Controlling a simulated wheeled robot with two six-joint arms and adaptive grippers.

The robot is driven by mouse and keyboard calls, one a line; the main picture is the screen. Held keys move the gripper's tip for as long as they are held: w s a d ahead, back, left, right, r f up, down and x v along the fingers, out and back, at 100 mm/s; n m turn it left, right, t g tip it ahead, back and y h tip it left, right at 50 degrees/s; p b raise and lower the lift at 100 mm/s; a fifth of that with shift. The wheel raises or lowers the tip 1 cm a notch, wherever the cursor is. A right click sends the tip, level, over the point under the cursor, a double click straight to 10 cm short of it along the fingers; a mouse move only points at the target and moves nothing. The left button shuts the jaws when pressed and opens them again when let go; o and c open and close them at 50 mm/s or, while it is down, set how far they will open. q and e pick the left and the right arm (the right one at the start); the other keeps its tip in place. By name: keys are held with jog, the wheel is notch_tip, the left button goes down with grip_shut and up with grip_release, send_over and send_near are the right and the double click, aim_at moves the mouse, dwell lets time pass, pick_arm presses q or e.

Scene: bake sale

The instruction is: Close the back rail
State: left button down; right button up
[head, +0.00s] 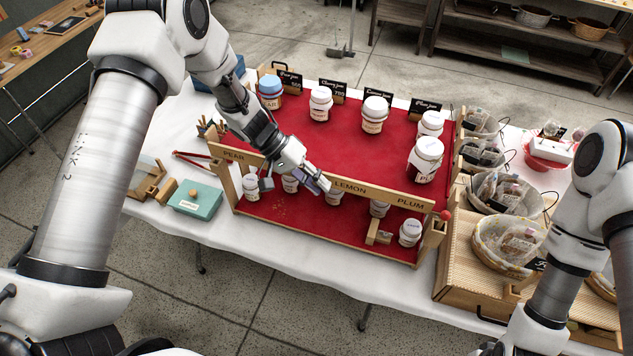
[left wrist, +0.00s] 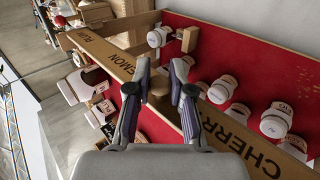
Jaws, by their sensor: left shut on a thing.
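A long wooden rail (head: 385,192) lettered PEAR, LEMON and PLUM crosses the red display board above a row of white-lidded jars. It also shows in the left wrist view (left wrist: 92,52), where CHERRY can be read too. My left gripper (head: 322,187) is at the middle of the rail, between CHERRY and LEMON. Part of the rail is hidden behind the gripper. My right arm is at the right, and its gripper is out of view.
Jars with black signs stand on the red board (head: 340,142) behind the rail. A red-tipped wooden post (head: 437,235) stands at the rail's right end. Baskets (head: 498,243) fill the table's right side. A teal box (head: 195,200) sits at the left.

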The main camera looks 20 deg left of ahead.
pick_arm(q)
jog(key=c, duration=1.1)
grip_release()
jog(key=shift+w, duration=0.1)
jog(key=shift+o, duration=0.2)
jog(key=v, duration=1.2)
